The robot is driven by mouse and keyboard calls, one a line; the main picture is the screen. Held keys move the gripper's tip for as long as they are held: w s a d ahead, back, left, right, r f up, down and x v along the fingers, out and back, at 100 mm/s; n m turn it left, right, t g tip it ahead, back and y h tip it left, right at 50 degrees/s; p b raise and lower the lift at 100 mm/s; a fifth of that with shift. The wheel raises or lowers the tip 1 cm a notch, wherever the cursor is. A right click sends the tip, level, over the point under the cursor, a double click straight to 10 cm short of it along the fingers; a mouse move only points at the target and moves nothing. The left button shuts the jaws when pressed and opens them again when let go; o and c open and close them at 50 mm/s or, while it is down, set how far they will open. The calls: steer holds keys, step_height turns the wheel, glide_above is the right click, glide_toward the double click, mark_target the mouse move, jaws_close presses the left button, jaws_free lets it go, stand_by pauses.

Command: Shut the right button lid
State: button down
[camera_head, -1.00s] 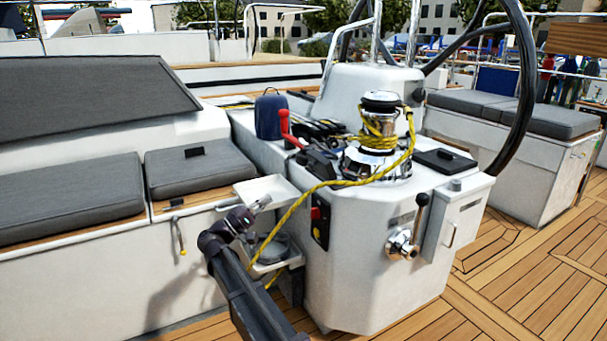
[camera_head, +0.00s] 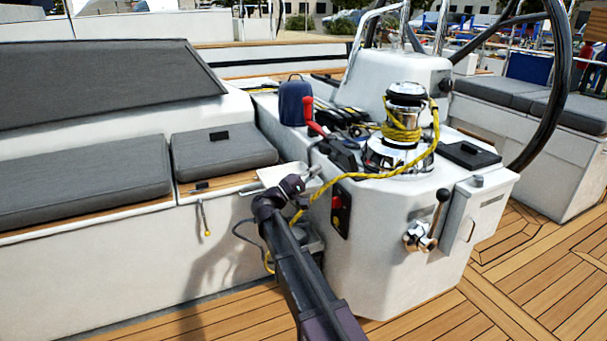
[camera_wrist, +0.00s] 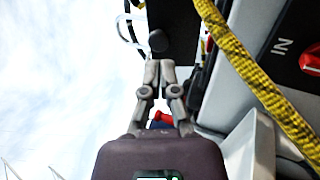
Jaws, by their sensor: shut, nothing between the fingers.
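My gripper (camera_head: 316,170) is at the left side of the white winch pedestal (camera_head: 372,262), above a small white ledge (camera_head: 284,174). In the wrist view its fingertips (camera_wrist: 159,66) are together, with nothing between them. A small round black piece (camera_wrist: 158,41) shows just beyond the tips; I cannot tell whether they touch. A larger dark flat part (camera_wrist: 182,22) lies behind it. I cannot say for certain which piece is the right button lid. Small dark fittings (camera_head: 343,156) sit on the pedestal top near my gripper.
A yellow rope (camera_head: 350,183) runs from the chrome winch (camera_head: 399,152) down past my arm, and crosses close to my gripper in the wrist view (camera_wrist: 262,80). A red-and-black control panel (camera_head: 340,208) and a red handle (camera_head: 313,122) are nearby. Grey cushions (camera_head: 222,148) lie left.

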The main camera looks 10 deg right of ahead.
mark_target(332, 158)
steer(key=shift+p+x, duration=0.6)
steer(key=shift+x, duration=1.35)
